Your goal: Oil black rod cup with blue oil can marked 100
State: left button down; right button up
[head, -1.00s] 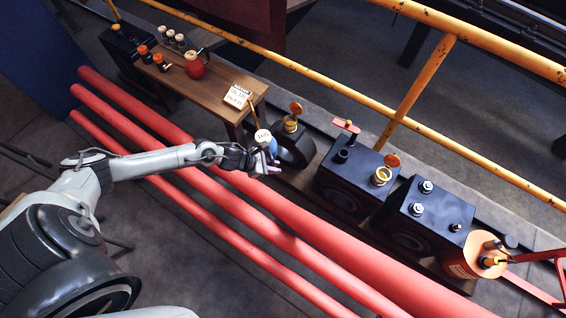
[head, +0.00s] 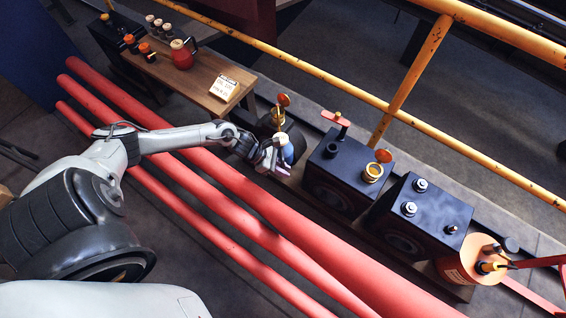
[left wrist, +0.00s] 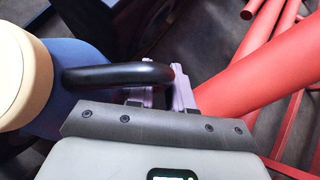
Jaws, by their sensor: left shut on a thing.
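My left gripper (head: 272,157) is shut on the blue oil can (head: 287,152) in the head view. In the left wrist view the can's blue body (left wrist: 62,85) and pale top (left wrist: 22,75) show at the left, with its black handle (left wrist: 115,76) running to the jaws. The can's marking is not readable now. Just behind the can is a black round-bodied part (head: 268,124) with a brass cup and raised orange lid (head: 284,100); the can partly hides it. Another brass cup (head: 373,172) with an open orange lid sits on a black block. My right gripper is out of view.
A black block (head: 335,165) with a red handle (head: 336,118) stands right of the can, then another (head: 425,210) and an orange drum (head: 470,260). A wooden bench (head: 200,88) is at the left. Red pipes (head: 230,200) run in front; a yellow rail (head: 350,95) runs behind.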

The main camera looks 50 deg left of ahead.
aim_at(283, 167)
pick_arm(q)
jog(key=shift+w+r, duration=0.1)
jog(key=shift+r, duration=0.65)
jog(key=shift+f, duration=0.2)
jog(key=shift+d+f+b, duration=0.2)
jog(key=shift+f+b, duration=0.25)
jog(key=shift+f, duration=0.1)
jog(key=shift+s+r+n+g+h, duration=0.2)
jog(key=shift+r+n+g+h, duration=0.15)
jog(key=shift+r, duration=0.4)
jog(key=shift+r, duration=0.35)
jog(key=shift+d+r+h+p, duration=0.1)
jog(key=shift+r+h+p, duration=0.3)
jog(key=shift+r, duration=0.35)
dwell(0.8)
jog(key=shift+r+n+g+h, duration=0.25)
jog(key=shift+r+n+h, duration=0.1)
jog(key=shift+r, duration=0.7)
dwell(0.5)
jog(key=shift+r, duration=0.25)
